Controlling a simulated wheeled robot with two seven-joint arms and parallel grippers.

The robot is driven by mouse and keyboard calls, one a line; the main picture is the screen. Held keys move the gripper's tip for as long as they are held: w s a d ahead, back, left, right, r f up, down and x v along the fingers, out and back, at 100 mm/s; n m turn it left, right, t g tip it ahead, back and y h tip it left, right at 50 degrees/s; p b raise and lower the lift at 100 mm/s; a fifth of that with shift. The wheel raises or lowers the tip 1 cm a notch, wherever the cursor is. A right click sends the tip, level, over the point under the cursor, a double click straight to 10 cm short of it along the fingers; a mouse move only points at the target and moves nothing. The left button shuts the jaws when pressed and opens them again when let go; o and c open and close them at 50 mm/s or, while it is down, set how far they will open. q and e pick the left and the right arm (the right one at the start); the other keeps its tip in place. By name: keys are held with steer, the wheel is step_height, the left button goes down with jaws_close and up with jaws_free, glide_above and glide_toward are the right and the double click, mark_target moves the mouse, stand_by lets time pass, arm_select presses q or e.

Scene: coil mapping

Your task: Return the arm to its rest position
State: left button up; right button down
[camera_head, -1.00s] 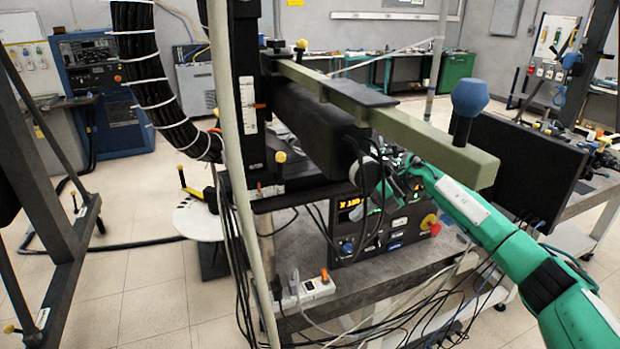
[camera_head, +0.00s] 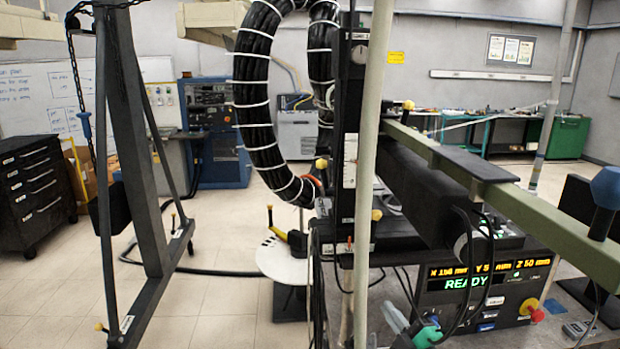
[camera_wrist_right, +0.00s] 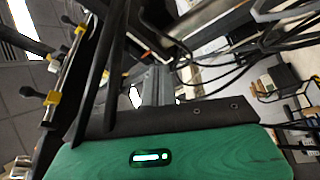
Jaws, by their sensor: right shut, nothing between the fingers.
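My right gripper (camera_head: 396,318) shows only in part at the lower edge of the head view, a grey and green shape just left of the control box. Cables cross in front of it. In the right wrist view its green housing (camera_wrist_right: 180,153), with a small lit indicator, fills the bottom, and the grey fingers (camera_wrist_right: 159,88) are together with nothing between them. My left gripper is in neither view.
The control box (camera_head: 485,290) reads READY and has a red and yellow knob (camera_head: 531,308). A green-grey beam (camera_head: 500,197) runs above it. Loose cables hang near the gripper. A dark frame (camera_head: 135,170) stands left; open floor (camera_head: 215,240) lies between.

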steer(key=s+d+f+m+g+h, duration=0.4)
steer(key=s+f+m, duration=0.4)
steer(key=s, duration=0.5)
steer(key=s+d+f+m+g+h, duration=0.2)
steer(key=s+f+m+g+h, duration=0.4)
steer(key=s+f, duration=0.5)
steer(key=s+a+m+g+y, duration=0.15)
steer(key=s+g, duration=0.35)
steer(key=s, duration=0.9)
step_height(320, 180, down, 29)
steer(key=w+g, duration=0.1)
steer(key=s+d+f, duration=0.2)
steer(key=s+f, duration=0.7)
steer(key=f, duration=0.2)
steer(key=s+d+f+g, duration=0.1)
steer(key=s+f, duration=0.9)
steer(key=shift+s+d+f+n+g, duration=0.3)
steer(key=shift+d+f+n, duration=0.05)
steer(key=shift+d, duration=0.05)
